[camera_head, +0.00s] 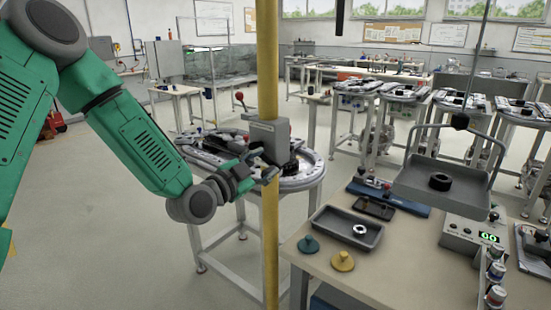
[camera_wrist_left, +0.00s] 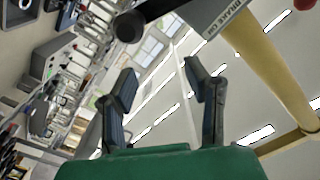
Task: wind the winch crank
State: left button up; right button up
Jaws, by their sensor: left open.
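The winch is a grey box (camera_head: 268,135) fixed to a yellow post. A lever with a red ball end (camera_head: 239,96) rises at its left. In the left wrist view the grey housing (camera_wrist_left: 235,22) carries a "BRAKE ON" label, and a black crank knob (camera_wrist_left: 130,27) stands out beside it. My left gripper (camera_head: 262,170) is just below the winch, close to the post. In the left wrist view its two fingers (camera_wrist_left: 160,80) are spread with nothing between them, and the knob appears beyond the fingertips, apart from them. My right gripper is in neither view.
The yellow post (camera_head: 268,240) stands right beside my gripper. A ring-track table (camera_head: 300,180) is behind it. A hanging tray (camera_head: 440,200) with a black ring is over the right-hand bench (camera_head: 330,275), which holds a grey tray (camera_head: 347,225) and green and yellow pieces.

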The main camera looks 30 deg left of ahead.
aim_at(271, 169)
pick_arm(q)
jog(key=s+a, duration=0.1)
jog(key=s, duration=0.7)
jog(key=shift+a+f, duration=0.15)
jog(key=shift+a, duration=0.15)
jog(key=shift+d, duration=0.1)
jog(key=c, duration=0.5)
jog(key=shift+w+d+r, duration=0.15)
jog(key=shift+d+r, duration=0.05)
jog(key=shift+r, duration=0.1)
grip_shut()
jog(key=w+d+r+n+g+y, duration=0.1)
jog(key=w+d+n+g+y, duration=0.15)
jog(key=d, duration=0.35)
jog(key=shift+m, duration=0.45)
jog(key=w+a+f+p, duration=0.1)
jog(key=w, duration=0.1)
jog(key=w+a+f+p, duration=0.1)
jog(key=w, duration=0.2)
jog(key=w+a+f, duration=0.1)
jog(key=w+a, duration=0.1)
jog(key=shift+w+p, duration=0.3)
jog(key=shift+p, duration=0.1)
jog(key=shift+a+f, duration=0.2)
jog(key=shift+f, duration=0.15)
jog(key=shift+d, duration=0.2)
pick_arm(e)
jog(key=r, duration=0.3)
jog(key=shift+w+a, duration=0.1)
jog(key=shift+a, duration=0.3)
